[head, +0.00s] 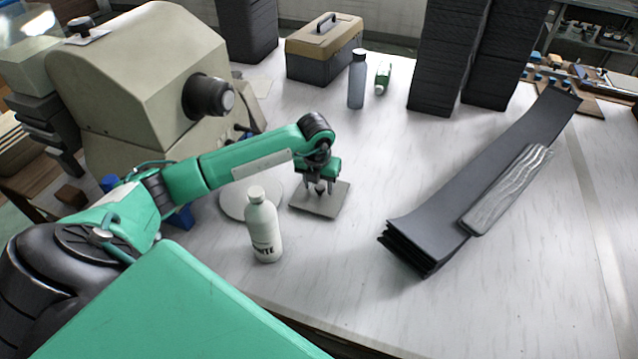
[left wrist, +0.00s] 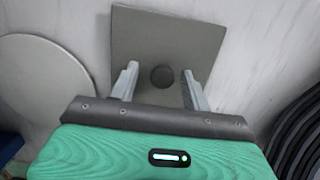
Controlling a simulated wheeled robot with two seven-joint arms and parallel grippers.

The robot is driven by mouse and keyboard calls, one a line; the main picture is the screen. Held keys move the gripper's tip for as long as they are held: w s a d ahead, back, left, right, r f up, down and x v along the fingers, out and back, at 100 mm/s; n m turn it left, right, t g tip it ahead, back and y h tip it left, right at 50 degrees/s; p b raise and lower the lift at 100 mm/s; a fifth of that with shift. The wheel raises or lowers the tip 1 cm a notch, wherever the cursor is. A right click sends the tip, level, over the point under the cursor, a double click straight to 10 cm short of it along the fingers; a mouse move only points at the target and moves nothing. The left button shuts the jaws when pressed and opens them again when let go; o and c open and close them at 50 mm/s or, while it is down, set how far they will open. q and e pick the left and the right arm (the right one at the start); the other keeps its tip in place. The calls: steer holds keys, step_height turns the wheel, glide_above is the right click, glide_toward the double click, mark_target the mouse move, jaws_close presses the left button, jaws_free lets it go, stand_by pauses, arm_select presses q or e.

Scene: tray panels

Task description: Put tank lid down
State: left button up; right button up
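The tank lid (head: 325,207) looks like a flat square grey plate with a dark round knob (left wrist: 163,77) at its middle. It lies flat on the white table, as far as I can tell. My left gripper (head: 321,190) is right above the plate, pointing down. In the left wrist view the left gripper's fingers (left wrist: 160,88) stand apart on either side of the knob, with a gap on each side. The lid (left wrist: 150,35) also shows there beyond the fingers. No tank is clearly recognisable. My right gripper is in no view.
A pale round disc (head: 238,205) lies left of the lid. A white bottle (head: 263,232) stands close in front. A large beige machine (head: 150,80) is at left. Dark curved panels (head: 480,175) lie at right. A grey bottle (head: 357,85) and toolbox (head: 322,55) stand behind.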

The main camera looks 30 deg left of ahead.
mark_target(318, 190)
arm_select(q)
steer(key=shift+d+r, duration=0.1)
steer(key=shift+r, duration=0.1)
steer(key=shift+r, duration=0.25)
step_height(318, 190, up, 12)
steer(key=s+b, duration=0.1)
steer(key=shift+s+d+f+b, duration=0.15)
steer(key=shift+s+f+b, duration=0.1)
steer(key=shift+b, duration=0.1)
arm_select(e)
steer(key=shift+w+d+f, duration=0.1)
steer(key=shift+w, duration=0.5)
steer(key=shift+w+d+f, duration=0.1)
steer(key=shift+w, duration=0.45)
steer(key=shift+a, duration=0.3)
